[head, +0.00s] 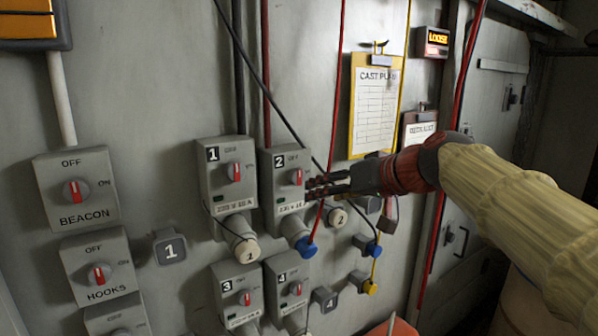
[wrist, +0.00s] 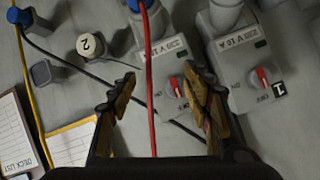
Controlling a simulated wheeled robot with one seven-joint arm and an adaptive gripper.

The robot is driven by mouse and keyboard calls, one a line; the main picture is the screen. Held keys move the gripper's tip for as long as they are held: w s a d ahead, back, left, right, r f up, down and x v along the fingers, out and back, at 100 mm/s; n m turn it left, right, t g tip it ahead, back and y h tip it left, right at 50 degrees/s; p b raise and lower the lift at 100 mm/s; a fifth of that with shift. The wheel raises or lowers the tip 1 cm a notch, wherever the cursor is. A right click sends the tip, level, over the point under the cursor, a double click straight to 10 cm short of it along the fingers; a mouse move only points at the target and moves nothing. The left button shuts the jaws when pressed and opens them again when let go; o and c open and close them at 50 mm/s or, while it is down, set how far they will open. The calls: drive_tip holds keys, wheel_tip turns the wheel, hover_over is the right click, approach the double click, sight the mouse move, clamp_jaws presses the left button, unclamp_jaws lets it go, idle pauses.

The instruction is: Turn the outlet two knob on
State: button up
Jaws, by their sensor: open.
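The outlet two box (head: 270,190) is grey with a "2" label, and a blue plug (head: 306,246) sits in its lower socket. Its red knob (head: 297,177) has an upright handle pointing at the OFF mark above it. In the wrist view, which is turned over, this knob (wrist: 176,87) shows just left of the right finger. My gripper (head: 314,188) is open and empty, close to the right side of the knob in the head view. In the wrist view the gripper (wrist: 163,84) has its fingers apart, with a red cable (wrist: 151,110) between them.
Outlet one (head: 216,186) is left of outlet two; outlets three (head: 229,286) and four (head: 275,278) are below. Red and black cables hang across the panel near my gripper. A yellow cast plan board (head: 375,105) hangs above. BEACON (head: 76,190) and HOOKS (head: 99,272) switches are at left.

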sight(299, 178)
wheel_tip(299, 178, up, 4)
drive_tip(key=a+n+y, duration=0.1)
drive_tip(key=n, duration=0.1)
drive_tip(key=shift+t, duration=0.4)
drive_tip(key=shift+p+x, duration=0.35)
drive_tip(key=shift+x, duration=3.6)
drive_tip(key=shift+r, duration=0.1)
drive_tip(key=shift+c, duration=1.4)
drive_tip(key=c, duration=0.9)
